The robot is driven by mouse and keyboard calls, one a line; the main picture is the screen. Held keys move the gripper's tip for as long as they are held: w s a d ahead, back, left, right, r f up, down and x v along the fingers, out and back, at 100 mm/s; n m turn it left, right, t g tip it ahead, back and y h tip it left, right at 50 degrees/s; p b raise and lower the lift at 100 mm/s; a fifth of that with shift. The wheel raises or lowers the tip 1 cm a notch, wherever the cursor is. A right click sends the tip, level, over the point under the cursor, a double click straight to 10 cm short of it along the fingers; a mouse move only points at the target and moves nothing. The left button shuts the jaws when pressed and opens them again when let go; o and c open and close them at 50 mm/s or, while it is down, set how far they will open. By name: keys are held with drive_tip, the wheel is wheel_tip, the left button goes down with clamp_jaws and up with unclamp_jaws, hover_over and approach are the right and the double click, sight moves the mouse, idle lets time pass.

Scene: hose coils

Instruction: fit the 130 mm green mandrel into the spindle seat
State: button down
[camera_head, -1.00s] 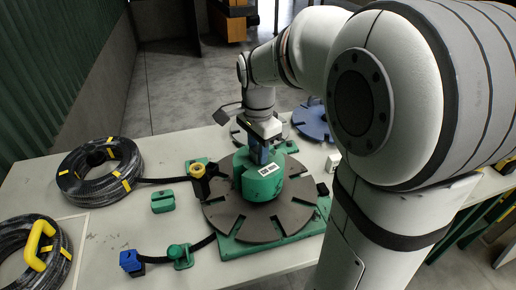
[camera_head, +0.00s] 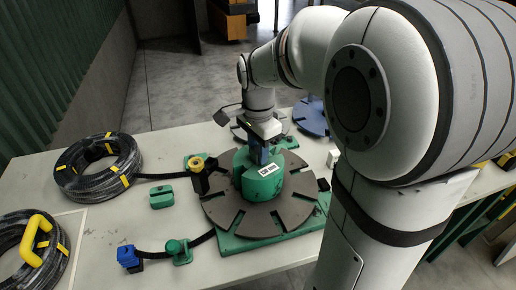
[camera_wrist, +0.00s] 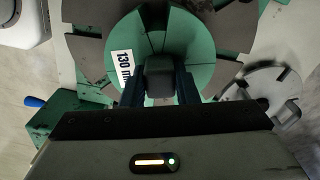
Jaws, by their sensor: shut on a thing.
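In the wrist view the label on the mandrel (camera_wrist: 178,35) reads 130 mm. My gripper (camera_head: 259,152) is above the mandrel, pointing down. In the wrist view my gripper (camera_wrist: 160,88) has its two blue fingers shut on the grey block at the mandrel's top centre. The spindle seat is hidden beneath the mandrel, so I cannot tell how deep it sits.
Two black hose coils (camera_head: 98,167) (camera_head: 30,250) lie at the left. A black post with a yellow top (camera_head: 198,170) stands close left of the disc. A green block (camera_head: 161,197), a green clamp (camera_head: 179,250) and a blue fitting (camera_head: 128,257) lie nearby. A blue disc (camera_head: 311,117) is behind.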

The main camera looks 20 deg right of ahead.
idle(0.4)
drive_tip(key=c, duration=0.8)
unclamp_jaws()
drive_tip(key=shift+r, duration=0.1)
drive_tip(key=shift+r+p, duration=1.8)
drive_tip(key=shift+r, duration=0.35)
wheel_tip(320, 180, up, 8)
drive_tip(key=shift+f, duration=0.1)
